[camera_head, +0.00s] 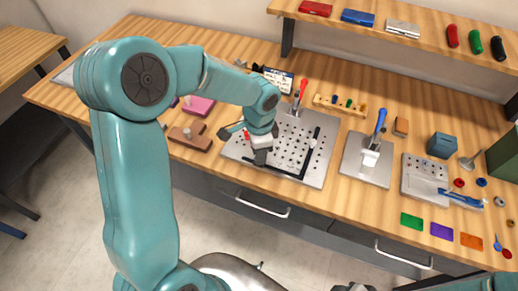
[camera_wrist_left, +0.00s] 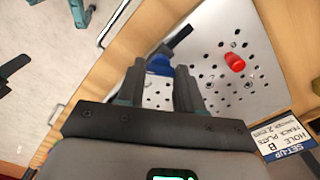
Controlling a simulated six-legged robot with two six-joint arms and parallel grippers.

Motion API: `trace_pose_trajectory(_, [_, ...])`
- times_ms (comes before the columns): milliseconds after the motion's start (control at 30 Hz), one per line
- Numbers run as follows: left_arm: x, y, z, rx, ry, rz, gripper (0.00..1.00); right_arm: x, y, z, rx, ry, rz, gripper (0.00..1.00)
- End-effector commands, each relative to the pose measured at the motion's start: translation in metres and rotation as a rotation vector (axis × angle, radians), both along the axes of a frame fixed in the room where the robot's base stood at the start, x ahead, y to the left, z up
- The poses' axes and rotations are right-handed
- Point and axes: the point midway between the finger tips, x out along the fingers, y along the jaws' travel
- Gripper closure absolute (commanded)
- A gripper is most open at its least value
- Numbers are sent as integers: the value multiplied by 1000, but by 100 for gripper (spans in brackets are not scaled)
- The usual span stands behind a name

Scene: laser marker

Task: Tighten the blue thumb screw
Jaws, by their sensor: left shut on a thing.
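My left gripper (camera_head: 260,157) is low over the perforated metal plate (camera_head: 232,150), near its front left part. In the left wrist view its two fingers (camera_wrist_left: 158,88) are shut on the blue thumb screw (camera_wrist_left: 160,66), whose blue top shows between and beyond them. In the head view the gripper hides this screw. A red thumb screw (camera_wrist_left: 234,62) stands on the plate apart from the fingers. A black L-shaped fence (camera_head: 310,150) lies along the plate's front and right. Only a dark bit of my right arm shows at the bottom edge; its jaws cannot be made out.
A red-handled clamp (camera_head: 303,90) stands at the plate's back edge, near a setup card (camera_head: 275,77). A blue-handled clamp (camera_head: 379,125) stands on a plate to the right. Brown and pink blocks (camera_head: 198,106) lie left. A shelf (camera_head: 400,35) runs above the back.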

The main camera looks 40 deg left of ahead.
Motion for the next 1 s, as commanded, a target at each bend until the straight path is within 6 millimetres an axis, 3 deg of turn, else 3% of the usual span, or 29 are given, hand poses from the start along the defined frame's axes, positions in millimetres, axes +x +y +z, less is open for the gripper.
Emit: trace_pose_trajectory(1000, [1,0,3,0,-4,-924,94,0,0,26,0,0,0,52])
